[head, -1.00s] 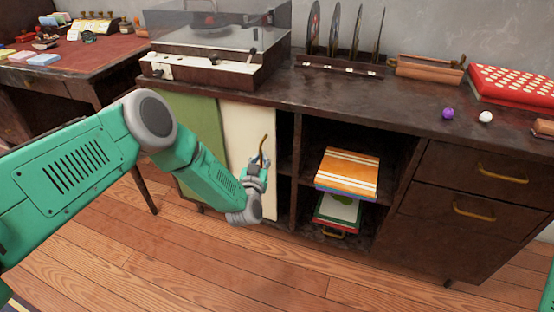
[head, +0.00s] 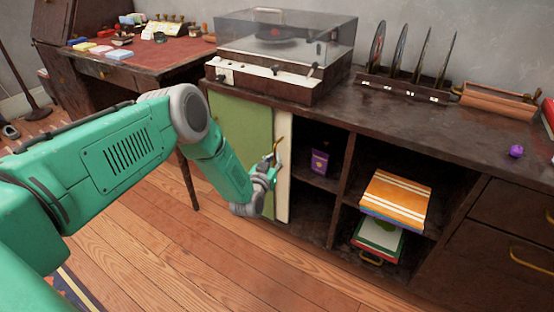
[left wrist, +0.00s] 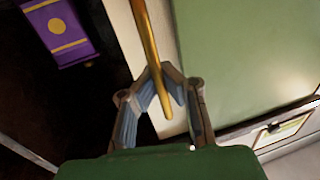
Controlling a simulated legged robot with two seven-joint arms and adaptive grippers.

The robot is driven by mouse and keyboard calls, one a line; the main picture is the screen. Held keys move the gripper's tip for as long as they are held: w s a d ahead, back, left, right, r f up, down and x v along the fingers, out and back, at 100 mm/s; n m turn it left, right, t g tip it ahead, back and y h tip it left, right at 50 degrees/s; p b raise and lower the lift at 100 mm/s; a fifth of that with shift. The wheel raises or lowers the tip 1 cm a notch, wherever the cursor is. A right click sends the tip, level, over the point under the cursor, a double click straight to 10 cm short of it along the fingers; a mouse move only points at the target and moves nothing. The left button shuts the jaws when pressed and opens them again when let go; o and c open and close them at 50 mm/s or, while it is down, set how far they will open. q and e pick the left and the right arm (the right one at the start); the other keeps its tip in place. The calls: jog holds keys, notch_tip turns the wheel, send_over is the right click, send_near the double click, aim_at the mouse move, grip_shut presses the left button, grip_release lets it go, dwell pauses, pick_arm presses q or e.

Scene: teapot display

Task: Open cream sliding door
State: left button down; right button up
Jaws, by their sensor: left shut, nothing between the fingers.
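The cream sliding door (head: 284,180) shows in the head view as a narrow strip beside the green door (head: 240,128), partly behind it. Its gold handle (head: 280,147) rises by my left gripper (head: 271,162). In the left wrist view, the handle (left wrist: 147,40) runs down past the fingertips of my left gripper (left wrist: 161,70), its lower end over the space between the fingers. The fingers are shut with nothing gripped, close against the handle. The cream door (left wrist: 164,22) and green door (left wrist: 245,60) also show there. My right gripper is out of view.
The open compartment right of the cream door holds a purple box (head: 320,161). Books (head: 396,200) lie on the shelf beside it. A record player (head: 285,55) and a record rack (head: 405,85) stand on top. The floor in front (head: 200,270) is clear.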

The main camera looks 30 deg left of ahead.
pick_arm(q)
jog(key=c, duration=1.7)
grip_release()
jog(key=shift+s+a+f, duration=0.15)
jog(key=shift+s+f, duration=0.05)
jog(key=shift+f, duration=0.1)
jog(key=shift+o, duration=0.3)
jog(key=shift+r, duration=0.1)
jog(key=shift+w, duration=0.1)
jog(key=s+d, duration=0.2)
jog(key=s, duration=1)
jog(key=shift+w+a, duration=0.1)
